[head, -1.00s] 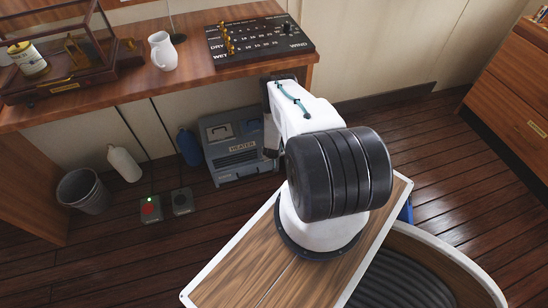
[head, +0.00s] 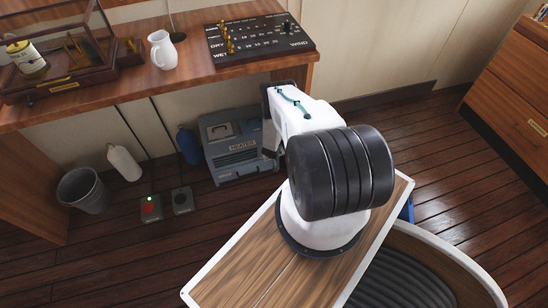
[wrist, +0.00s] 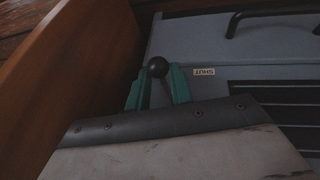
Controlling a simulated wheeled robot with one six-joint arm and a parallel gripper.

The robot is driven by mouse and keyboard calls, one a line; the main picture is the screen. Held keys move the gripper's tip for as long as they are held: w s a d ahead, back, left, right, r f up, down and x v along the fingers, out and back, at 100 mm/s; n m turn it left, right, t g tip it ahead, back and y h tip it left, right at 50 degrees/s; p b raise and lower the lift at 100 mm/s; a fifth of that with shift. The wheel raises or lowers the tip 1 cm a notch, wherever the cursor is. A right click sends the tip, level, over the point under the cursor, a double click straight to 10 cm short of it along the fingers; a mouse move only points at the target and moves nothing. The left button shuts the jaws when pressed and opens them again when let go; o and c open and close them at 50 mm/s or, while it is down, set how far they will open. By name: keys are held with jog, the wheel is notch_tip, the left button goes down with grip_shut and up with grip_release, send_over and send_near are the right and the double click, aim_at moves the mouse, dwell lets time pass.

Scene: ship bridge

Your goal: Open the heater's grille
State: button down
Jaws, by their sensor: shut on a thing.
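The heater (head: 236,150) is a grey-blue box on the floor under the wooden desk, with a "HEATER" label and dark slots on its front. In the wrist view its casing (wrist: 200,48) shows a small "SHUT" label (wrist: 204,72), upside down, and dark grille slots (wrist: 275,105). My gripper (wrist: 158,82) has green fingers shut on a black ball knob (wrist: 157,67) at the heater's edge beside the label. In the head view my arm hides the gripper and the heater's right side.
A wooden panel (wrist: 70,75) stands close beside the gripper in the wrist view. A blue bottle (head: 188,146), a white bottle (head: 124,162), a bin (head: 83,190) and two small switch boxes (head: 151,208) stand left of the heater. Floor in front is clear.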

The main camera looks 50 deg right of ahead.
jog(key=shift+s+d+r+n+g+h, duration=0.15)
jog(key=shift+g+h, duration=0.2)
jog(key=shift+h, duration=0.2)
jog(key=shift+w+d+r+n+g+h, duration=0.15)
jog(key=shift+g+h, duration=0.2)
jog(key=shift+h, duration=0.2)
jog(key=shift+s, duration=0.1)
jog(key=c, duration=1.3)
grip_release()
jog(key=shift+o, duration=0.2)
jog(key=v, duration=0.7)
jog(key=shift+a+r, duration=0.2)
jog(key=shift+r, duration=0.1)
jog(key=shift+s, duration=0.1)
